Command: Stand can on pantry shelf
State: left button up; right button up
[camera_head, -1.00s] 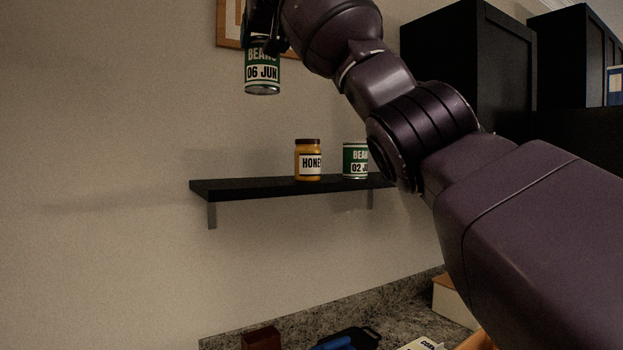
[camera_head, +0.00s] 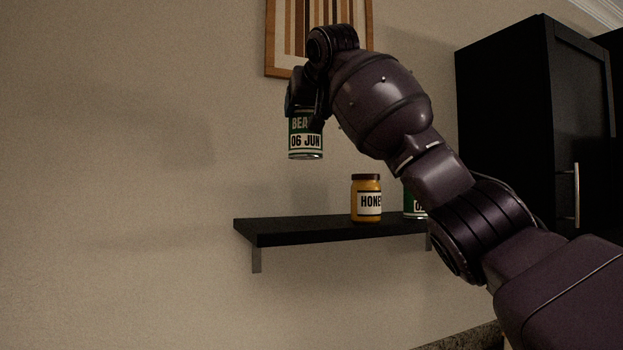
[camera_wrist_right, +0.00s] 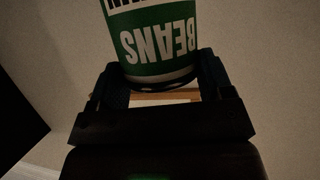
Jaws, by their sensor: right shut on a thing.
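A green and white can (camera_head: 306,143) labelled "BEANS 06 JUN" hangs upright in the head view. My right gripper (camera_head: 306,104) is shut on its upper part and holds it in the air above the black pantry shelf (camera_head: 290,231), left of the honey jar. In the right wrist view the can (camera_wrist_right: 152,45) sits between the two fingers (camera_wrist_right: 160,88), its label upside down. A second green can (camera_head: 413,204) stands on the shelf, largely hidden behind my right arm. My left gripper is not in view.
A yellow honey jar (camera_head: 367,200) with a brown lid stands on the shelf, left of the second can. The shelf's left part is bare. A striped framed picture (camera_head: 285,45) hangs above. A black cabinet (camera_head: 510,110) stands at right.

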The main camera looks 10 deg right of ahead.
notch_tip(320, 180, down, 9)
jog(key=shift+f, duration=0.15)
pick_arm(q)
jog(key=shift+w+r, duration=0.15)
pick_arm(e)
notch_tip(320, 180, down, 4)
jog(key=shift+f, duration=0.25)
jog(key=shift+s+f, duration=0.1)
jog(key=shift+f, duration=0.05)
jog(key=o, duration=1.6)
pick_arm(q)
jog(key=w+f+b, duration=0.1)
jog(key=b, duration=0.2)
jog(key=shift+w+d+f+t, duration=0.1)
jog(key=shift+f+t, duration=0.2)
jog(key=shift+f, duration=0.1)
pick_arm(e)
send_near(311, 148)
jog(key=f, duration=0.4)
jog(key=shift+s+a+f, duration=0.15)
jog(key=shift+s+f, duration=0.05)
jog(key=shift+f, duration=0.05)
